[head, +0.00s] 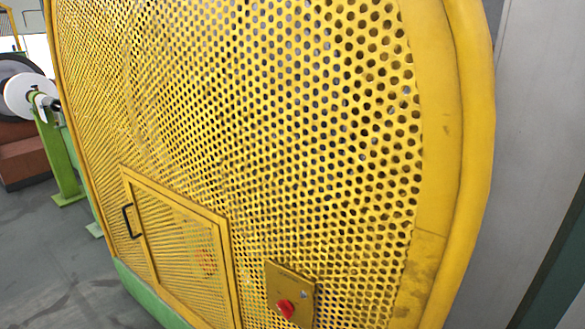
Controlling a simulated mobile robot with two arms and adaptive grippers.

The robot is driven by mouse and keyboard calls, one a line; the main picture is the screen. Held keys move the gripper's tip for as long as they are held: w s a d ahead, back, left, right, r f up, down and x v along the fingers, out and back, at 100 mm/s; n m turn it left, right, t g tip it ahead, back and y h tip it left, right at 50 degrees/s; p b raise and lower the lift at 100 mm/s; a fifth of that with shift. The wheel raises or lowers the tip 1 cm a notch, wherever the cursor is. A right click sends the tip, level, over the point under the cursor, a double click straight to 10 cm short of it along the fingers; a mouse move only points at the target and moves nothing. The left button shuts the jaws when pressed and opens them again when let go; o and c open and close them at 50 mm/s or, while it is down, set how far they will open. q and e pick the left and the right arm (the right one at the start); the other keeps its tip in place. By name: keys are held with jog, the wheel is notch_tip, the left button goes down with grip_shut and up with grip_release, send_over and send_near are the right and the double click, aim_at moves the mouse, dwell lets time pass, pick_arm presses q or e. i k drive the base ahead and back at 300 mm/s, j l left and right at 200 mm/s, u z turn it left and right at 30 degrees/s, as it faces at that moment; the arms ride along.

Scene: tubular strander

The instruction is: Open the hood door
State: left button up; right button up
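A large yellow hood (270,120) of perforated metal with a solid yellow frame fills most of the head view. A smaller framed hood door (180,250), also perforated, sits at its lower left and looks flush with the panel around it. A black bar handle (130,221) is on the door's left edge. Neither of my grippers shows in the head view.
A yellow box with a red rotary knob (286,308) is mounted right of the door. A green base (145,292) runs below the hood. A green stand with a white disc (27,95) is at far left. Grey floor (45,260) lies open at lower left.

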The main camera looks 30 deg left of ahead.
aim_at(130, 182)
jog(key=u, duration=1.8)
jog(key=i+j+z, duration=0.1)
jog(key=i, duration=0.2)
jog(key=i+j, duration=0.25)
jog(key=i+z, duration=0.05)
jog(key=i, duration=0.05)
